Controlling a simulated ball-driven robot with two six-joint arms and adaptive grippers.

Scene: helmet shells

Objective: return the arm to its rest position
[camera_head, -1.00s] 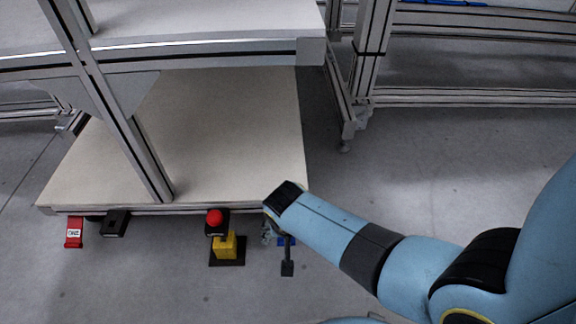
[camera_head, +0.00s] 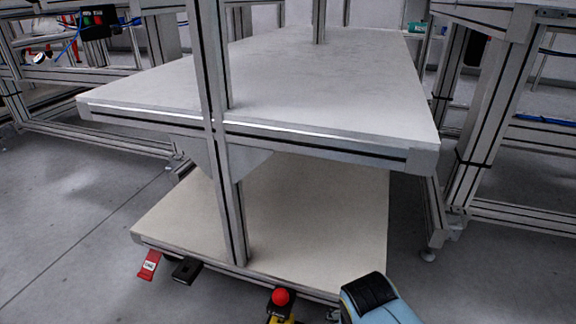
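My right arm (camera_head: 378,303) shows only as a blue link with a black cap at the bottom edge, in front of the lower shelf's near edge. Its gripper is outside the picture. My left arm and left gripper are not in view. No helmet shell shows in the head view.
A workbench with a bare upper top (camera_head: 290,85) and a bare lower shelf (camera_head: 310,215) stands ahead. A red emergency button (camera_head: 281,297), a red tag (camera_head: 149,265) and a black box (camera_head: 186,270) sit along the shelf's front edge. More aluminium frames (camera_head: 485,120) stand right; grey floor (camera_head: 70,225) is clear left.

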